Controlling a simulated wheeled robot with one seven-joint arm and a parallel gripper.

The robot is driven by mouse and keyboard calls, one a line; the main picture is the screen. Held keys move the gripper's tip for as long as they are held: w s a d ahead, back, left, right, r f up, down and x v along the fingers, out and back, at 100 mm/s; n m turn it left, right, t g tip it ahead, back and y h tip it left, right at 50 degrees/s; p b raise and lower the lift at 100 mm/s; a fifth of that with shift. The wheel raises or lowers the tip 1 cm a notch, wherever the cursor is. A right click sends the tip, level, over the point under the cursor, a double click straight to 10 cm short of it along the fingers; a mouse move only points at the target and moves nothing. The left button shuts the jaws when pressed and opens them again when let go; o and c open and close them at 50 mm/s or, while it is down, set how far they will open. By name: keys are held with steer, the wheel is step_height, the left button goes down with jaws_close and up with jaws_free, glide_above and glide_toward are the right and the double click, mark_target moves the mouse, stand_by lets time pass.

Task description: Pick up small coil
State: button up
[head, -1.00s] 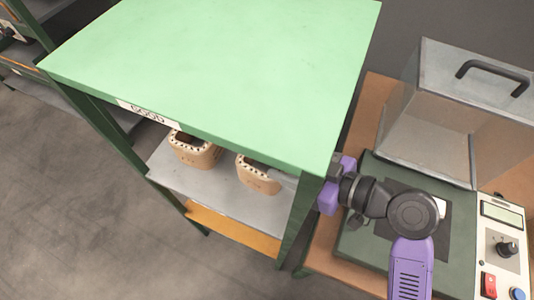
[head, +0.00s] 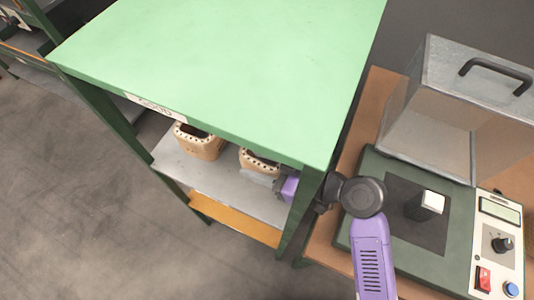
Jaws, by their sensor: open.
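Two tan coils with dark centres stand on the grey shelf under the green top. One coil (head: 198,142) is at the left, and another coil (head: 258,160) is at the right. I cannot tell from this view which is the smaller. My gripper (head: 262,179) reaches in from the right, past the green post, and its fingers are at the lower front of the right coil. It is open. Whether the fingers touch the coil cannot be told. The green top hides the coils' rear parts.
The green shelf top (head: 215,60) overhangs the grey shelf (head: 222,179), with an orange shelf (head: 235,221) below. A green post (head: 308,208) stands close to my arm.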

jaws_close()
steer(key=shift+a+r, duration=0.1)
stand_by(1.3)
